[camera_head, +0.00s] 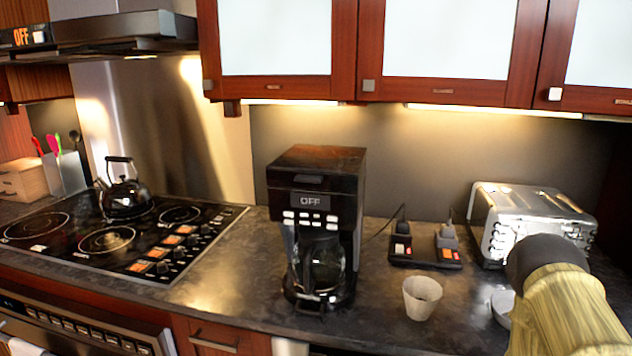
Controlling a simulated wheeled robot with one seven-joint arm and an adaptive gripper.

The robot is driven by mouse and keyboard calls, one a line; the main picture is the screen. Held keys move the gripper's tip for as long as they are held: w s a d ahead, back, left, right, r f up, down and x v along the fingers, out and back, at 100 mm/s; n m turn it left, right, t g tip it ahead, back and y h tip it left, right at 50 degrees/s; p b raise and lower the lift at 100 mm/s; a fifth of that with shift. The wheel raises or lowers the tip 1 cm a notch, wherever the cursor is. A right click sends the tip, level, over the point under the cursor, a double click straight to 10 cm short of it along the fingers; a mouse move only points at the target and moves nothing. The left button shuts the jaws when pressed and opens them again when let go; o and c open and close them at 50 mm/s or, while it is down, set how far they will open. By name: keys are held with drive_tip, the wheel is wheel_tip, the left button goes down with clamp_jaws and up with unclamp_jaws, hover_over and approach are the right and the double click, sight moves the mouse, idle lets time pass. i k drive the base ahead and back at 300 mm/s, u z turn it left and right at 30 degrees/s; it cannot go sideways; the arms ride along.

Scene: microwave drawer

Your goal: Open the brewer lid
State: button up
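The brewer (346,213) is a black coffee maker on the counter, in the middle of the head view. Its lid (318,159) is the flat dark top and lies shut. A small dark tab (308,179) juts from the front just below the lid. The front display reads OFF, with several pale buttons under it. A glass carafe (318,264) sits in the brewer's lower bay. A yellowish, dark-ended part at the lower right looks like my arm, to the right of the brewer and apart from it. My gripper's fingers cannot be seen.
A pale cup (422,297) stands right of the brewer, before a power strip (426,254) with plugs. A metal toaster (528,213) is farther right. Left are a cooktop (70,250) and black kettle (126,194). Wall cabinets (345,90) hang above and behind the brewer.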

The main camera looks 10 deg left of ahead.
sight(305, 166)
drive_tip(key=z, duration=1.75)
drive_tip(key=k, duration=0.7)
drive_tip(key=u, duration=1.75)
